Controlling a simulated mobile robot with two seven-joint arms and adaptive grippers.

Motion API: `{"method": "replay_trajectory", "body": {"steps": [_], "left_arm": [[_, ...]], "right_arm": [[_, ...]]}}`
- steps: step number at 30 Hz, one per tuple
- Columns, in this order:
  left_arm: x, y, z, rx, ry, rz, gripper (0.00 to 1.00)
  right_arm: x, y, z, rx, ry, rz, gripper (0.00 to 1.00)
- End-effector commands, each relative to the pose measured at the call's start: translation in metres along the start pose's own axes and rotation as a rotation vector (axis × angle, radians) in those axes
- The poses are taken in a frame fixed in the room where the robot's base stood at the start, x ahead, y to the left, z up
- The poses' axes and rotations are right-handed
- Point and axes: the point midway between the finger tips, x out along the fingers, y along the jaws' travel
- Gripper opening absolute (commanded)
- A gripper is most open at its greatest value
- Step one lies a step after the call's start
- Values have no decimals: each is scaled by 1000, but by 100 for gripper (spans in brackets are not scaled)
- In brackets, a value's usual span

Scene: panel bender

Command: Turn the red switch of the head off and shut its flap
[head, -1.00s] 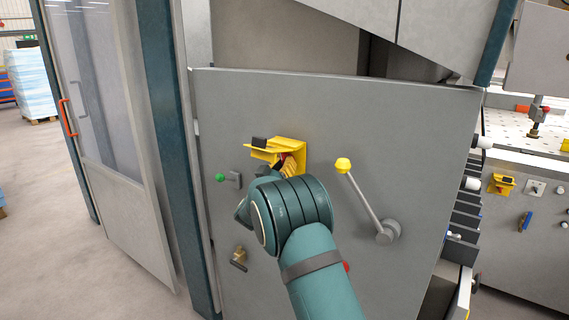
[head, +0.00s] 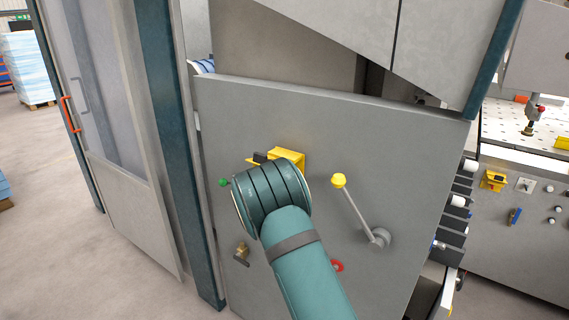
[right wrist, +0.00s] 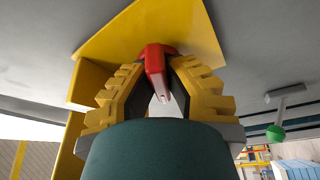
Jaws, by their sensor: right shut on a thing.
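The red switch (right wrist: 155,70) shows in the right wrist view, between the yellow fingers of my right gripper (right wrist: 157,82). The fingers are shut on it from both sides. In the head view the switch and this gripper are hidden behind my teal wrist. The yellow housing (head: 291,155) on the grey panel shows above the wrist. The flap, with its black tab (head: 260,157), stands out from the panel, open. In the right wrist view yellow plate (right wrist: 160,28) surrounds the switch from behind and the left. My left gripper is not in view.
The grey panel (head: 360,130) carries a lever with a yellow knob (head: 338,180) right of my wrist. A green knob (head: 224,182) is close on the left. A brass-coloured lock (head: 241,253) and a red ring (head: 337,266) sit lower.

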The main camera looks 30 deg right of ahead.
Motion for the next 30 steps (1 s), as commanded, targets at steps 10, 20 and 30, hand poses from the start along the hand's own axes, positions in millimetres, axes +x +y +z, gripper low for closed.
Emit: {"method": "replay_trajectory", "body": {"steps": [10,20,30], "left_arm": [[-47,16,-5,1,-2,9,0],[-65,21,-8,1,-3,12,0],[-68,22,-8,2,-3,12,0]], "right_arm": [[2,6,-3,-261,2,-102,0],[2,5,-2,-395,1,-158,0],[2,4,-1,-426,1,-169,0]]}}
